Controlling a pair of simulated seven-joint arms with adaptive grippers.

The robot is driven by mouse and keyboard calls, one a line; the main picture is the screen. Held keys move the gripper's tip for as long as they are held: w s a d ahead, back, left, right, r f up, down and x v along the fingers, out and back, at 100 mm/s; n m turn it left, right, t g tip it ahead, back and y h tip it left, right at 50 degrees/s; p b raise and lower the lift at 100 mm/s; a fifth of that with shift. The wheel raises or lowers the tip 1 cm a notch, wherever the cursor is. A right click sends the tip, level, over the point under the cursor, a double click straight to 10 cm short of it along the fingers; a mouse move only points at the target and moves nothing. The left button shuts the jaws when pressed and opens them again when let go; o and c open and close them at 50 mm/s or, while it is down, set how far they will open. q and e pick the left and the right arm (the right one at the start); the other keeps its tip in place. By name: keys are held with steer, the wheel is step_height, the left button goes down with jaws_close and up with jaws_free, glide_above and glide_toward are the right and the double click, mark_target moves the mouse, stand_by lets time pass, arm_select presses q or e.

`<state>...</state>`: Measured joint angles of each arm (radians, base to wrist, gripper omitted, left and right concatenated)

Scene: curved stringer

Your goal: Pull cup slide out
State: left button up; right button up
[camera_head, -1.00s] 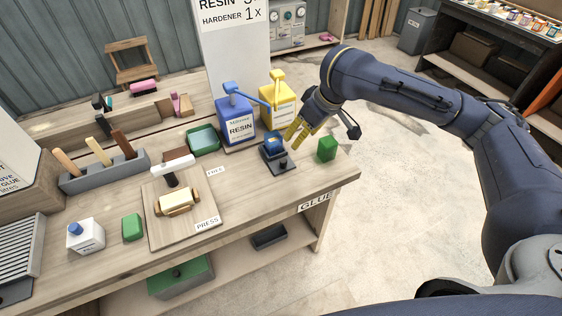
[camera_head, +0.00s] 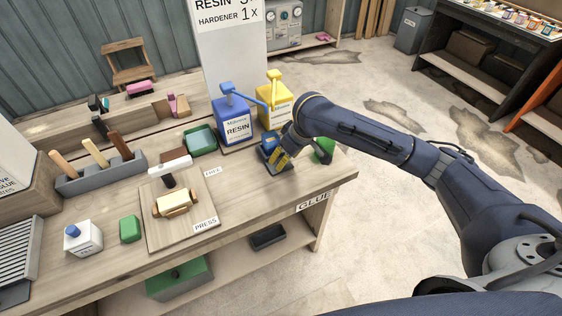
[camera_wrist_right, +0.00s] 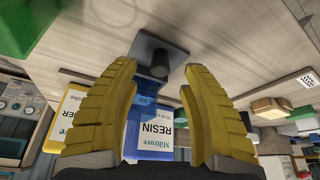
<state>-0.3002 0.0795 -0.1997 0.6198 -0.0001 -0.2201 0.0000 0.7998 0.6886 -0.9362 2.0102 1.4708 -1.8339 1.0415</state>
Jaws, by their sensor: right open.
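The cup slide (camera_head: 266,154) is a dark plate on the bench in front of the resin bottle, with a blue cup (camera_head: 268,141) on it. In the right wrist view, its dark plate (camera_wrist_right: 150,45) and short dark knob (camera_wrist_right: 160,66) show at the top middle, and the blue cup shows partly behind. My right gripper (camera_head: 279,160) has yellow fingers and is over the slide. In the wrist view the fingers (camera_wrist_right: 158,69) are open, and the knob appears between their tips; contact cannot be told. My left gripper is not in view.
The blue resin bottle (camera_head: 235,128) and yellow hardener bottle (camera_head: 276,112) stand behind the slide. A green block (camera_head: 325,150) is right of it, partly hidden by my right arm. The press board (camera_head: 206,205) lies to the left. The bench front right of the press is clear.

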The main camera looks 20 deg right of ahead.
steer(key=shift+x, duration=1.95)
steer(key=shift+c, duration=0.4)
jaws_close()
